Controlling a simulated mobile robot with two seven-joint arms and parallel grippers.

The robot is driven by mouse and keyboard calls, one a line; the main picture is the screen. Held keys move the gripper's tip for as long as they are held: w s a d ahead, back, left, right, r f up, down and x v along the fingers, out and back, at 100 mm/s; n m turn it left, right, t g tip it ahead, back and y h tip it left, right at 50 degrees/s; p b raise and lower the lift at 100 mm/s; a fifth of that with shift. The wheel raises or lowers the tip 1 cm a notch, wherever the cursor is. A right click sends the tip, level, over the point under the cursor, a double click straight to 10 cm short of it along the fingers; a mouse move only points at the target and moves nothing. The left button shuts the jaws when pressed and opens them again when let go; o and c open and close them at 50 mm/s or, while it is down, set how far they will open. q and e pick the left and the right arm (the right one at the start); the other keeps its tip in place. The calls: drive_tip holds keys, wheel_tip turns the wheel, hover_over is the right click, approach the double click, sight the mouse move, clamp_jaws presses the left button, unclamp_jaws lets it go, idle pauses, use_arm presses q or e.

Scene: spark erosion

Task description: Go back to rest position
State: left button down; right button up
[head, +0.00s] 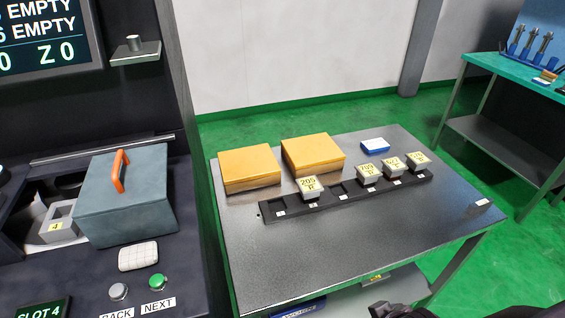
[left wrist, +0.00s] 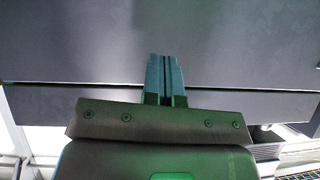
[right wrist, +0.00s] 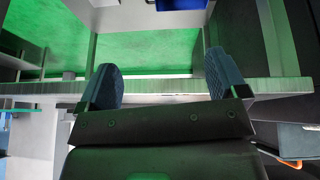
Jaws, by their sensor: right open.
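My left gripper (left wrist: 164,75) shows in the left wrist view with its two blue fingers together and nothing seen between them. A plain dark grey surface fills most of that view. My right gripper (right wrist: 162,85) shows in the right wrist view with its blue fingers wide apart and nothing between them. A table edge (right wrist: 180,90) and green floor lie beyond those fingers. In the head view a dark piece at the bottom edge, right of centre, seems to be part of my right arm. My left gripper does not show in the head view.
A steel table (head: 400,235) bears two orange boxes (head: 312,153), a black rack (head: 268,212) with several labelled blocks, and a blue-white box (head: 375,146). The machine at left has a grey box (head: 125,200) with an orange handle. A teal bench (head: 510,67) stands right.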

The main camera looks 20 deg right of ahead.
drive_tip(key=w+f+t, duration=0.4)
drive_tip(key=f+t, duration=0.2)
drive_tip(key=shift+w+n+y, duration=0.15)
drive_tip(key=shift+n+y, duration=0.15)
drive_tip(key=shift+a, duration=0.1)
idle(0.8)
